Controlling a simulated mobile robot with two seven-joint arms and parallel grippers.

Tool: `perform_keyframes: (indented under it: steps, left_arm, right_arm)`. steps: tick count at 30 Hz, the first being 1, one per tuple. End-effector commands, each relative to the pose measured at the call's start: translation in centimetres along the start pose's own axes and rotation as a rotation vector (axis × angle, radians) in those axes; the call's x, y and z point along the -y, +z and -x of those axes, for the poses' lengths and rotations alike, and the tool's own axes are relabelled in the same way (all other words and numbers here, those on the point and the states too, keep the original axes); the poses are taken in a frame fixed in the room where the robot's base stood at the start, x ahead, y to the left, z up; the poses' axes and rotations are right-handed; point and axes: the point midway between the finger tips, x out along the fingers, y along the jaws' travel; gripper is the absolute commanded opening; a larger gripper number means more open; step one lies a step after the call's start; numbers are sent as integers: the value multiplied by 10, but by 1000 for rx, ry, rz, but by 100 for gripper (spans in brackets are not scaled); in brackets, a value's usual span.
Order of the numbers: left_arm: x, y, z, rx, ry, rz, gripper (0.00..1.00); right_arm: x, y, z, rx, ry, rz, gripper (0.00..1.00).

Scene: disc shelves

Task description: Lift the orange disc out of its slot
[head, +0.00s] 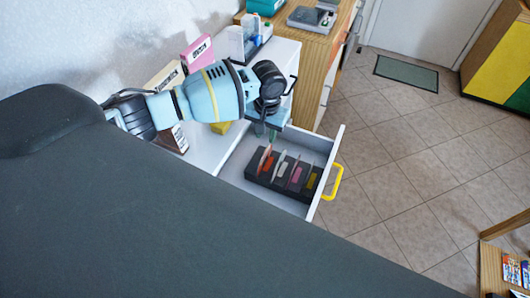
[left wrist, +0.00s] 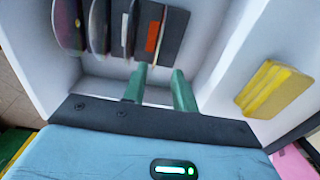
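The orange disc (head: 266,159) stands in the leftmost slot of a dark rack (head: 262,178) inside the open drawer in the head view. In the left wrist view a small orange patch (left wrist: 153,36) shows at the near end of the rack; I cannot tell whether it is the disc or a slot marking. My left gripper (head: 265,131) is above the drawer, close to the orange disc. Its two green fingers (left wrist: 160,72) are apart with nothing between them, short of the orange patch in the wrist view. My right gripper is not in view.
Several other discs stand in the rack beside the orange one. The white drawer (head: 327,166) has a yellow handle (head: 332,183). A yellow block (left wrist: 273,88) lies beside the drawer. Boxes, including a pink one (head: 197,53), stand on the white surface.

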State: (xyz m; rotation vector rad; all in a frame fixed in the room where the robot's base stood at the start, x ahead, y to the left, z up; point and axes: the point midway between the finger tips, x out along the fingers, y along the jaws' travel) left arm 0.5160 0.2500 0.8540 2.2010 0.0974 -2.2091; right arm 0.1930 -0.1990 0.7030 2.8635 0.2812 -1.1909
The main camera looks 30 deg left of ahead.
Motion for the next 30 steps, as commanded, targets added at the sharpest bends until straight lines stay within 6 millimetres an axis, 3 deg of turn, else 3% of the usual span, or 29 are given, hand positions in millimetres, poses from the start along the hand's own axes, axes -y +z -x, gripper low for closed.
perform_keyframes:
  steps: [5,9,17,30]
  left_arm:
    - [0,0,-4,1,0,0,28]
    - [0,1,-18,4,-1,-1,28]
    - [-1,0,-28,-1,0,-2,28]
    - [-4,2,-78,1,0,-2,28]
  right_arm:
    - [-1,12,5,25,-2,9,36]
    - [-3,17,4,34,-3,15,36]
    - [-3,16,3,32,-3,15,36]
    - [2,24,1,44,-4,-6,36]
